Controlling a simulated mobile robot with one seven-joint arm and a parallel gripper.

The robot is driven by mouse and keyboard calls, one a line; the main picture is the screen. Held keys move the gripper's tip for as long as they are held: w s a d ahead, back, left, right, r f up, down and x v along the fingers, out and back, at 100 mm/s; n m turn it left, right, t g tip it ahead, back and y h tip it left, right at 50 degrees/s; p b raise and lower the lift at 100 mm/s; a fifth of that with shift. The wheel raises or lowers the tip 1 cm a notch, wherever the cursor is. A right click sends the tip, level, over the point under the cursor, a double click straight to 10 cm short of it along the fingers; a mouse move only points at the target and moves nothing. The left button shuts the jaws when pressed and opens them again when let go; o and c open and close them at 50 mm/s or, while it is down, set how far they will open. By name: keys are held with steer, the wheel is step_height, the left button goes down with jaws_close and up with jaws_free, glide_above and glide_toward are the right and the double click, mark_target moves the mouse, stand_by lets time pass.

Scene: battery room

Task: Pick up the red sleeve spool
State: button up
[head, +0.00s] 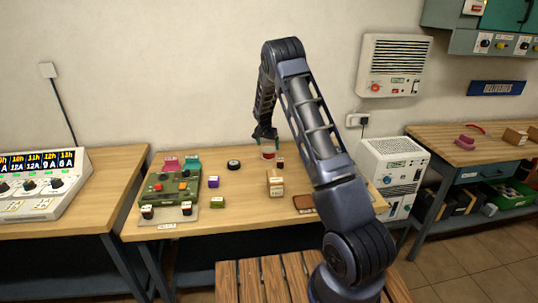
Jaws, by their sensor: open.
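A small round red and white item, which looks like the red sleeve spool (268,156), stands on the wooden workbench (230,215) toward its back edge. My gripper (265,145) points down just above it, with open fingers. The fingers overlap the top of the spool in the picture. I cannot tell whether they touch it or reach around it.
A black roll (234,165) lies left of the spool, and a small dark red item (280,163) stands close on its right. A green device (171,188) fills the bench's left side.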

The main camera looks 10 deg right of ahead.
mark_target(269, 149)
steer(key=shift+x, duration=3.1)
steer(key=shift+w+r, duration=0.1)
steer(key=c, duration=0.8)
